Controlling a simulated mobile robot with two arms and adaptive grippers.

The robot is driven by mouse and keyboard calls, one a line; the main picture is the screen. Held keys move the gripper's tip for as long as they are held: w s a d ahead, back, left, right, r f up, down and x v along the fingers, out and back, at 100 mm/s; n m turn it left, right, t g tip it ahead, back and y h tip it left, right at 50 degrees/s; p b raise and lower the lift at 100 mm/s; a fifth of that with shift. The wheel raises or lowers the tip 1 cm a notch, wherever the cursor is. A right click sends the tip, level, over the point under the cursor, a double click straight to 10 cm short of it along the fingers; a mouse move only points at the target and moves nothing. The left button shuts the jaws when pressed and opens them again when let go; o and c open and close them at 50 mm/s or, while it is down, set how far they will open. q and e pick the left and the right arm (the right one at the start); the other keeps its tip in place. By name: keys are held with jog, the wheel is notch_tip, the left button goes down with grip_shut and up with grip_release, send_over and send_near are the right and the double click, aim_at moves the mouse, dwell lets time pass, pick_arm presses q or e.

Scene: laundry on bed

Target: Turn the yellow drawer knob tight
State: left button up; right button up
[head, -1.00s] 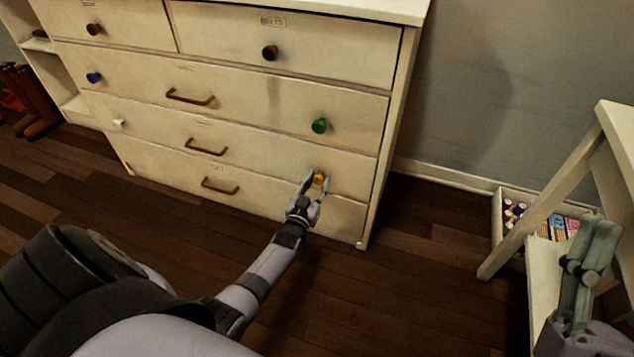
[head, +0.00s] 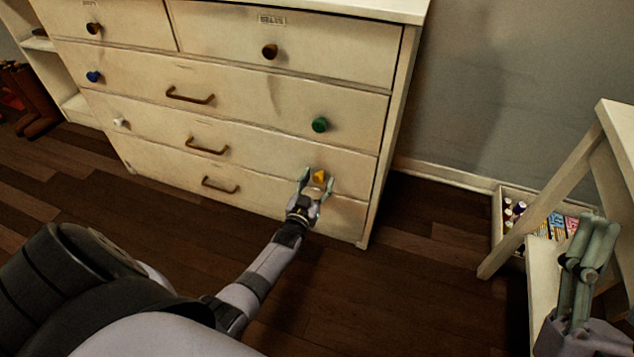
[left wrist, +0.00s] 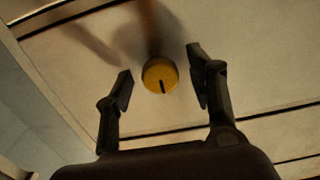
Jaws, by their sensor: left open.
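The yellow knob (head: 319,176) is on the right side of a lower drawer of the white dresser (head: 280,198). In the left wrist view the yellow knob (left wrist: 160,75) is round, with a dark line on its face pointing down. My left gripper (head: 317,178) is open, with one finger on each side of the knob. In the left wrist view the left gripper's fingers (left wrist: 160,75) stand apart from it, with gaps on both sides. My right gripper (head: 598,232) is at the right edge of the head view; its fingers look close together, but I cannot tell its state.
A green knob (head: 320,125) is above the yellow one. A blue knob (head: 94,77), a white knob (head: 119,122) and brown handles (head: 206,147) are also on the dresser. A white stand (head: 540,190) and a box of small items (head: 498,222) are at right. Wooden floor lies in front.

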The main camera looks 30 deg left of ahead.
pick_arm(q)
jog(key=v, duration=1.2)
dwell(0.4)
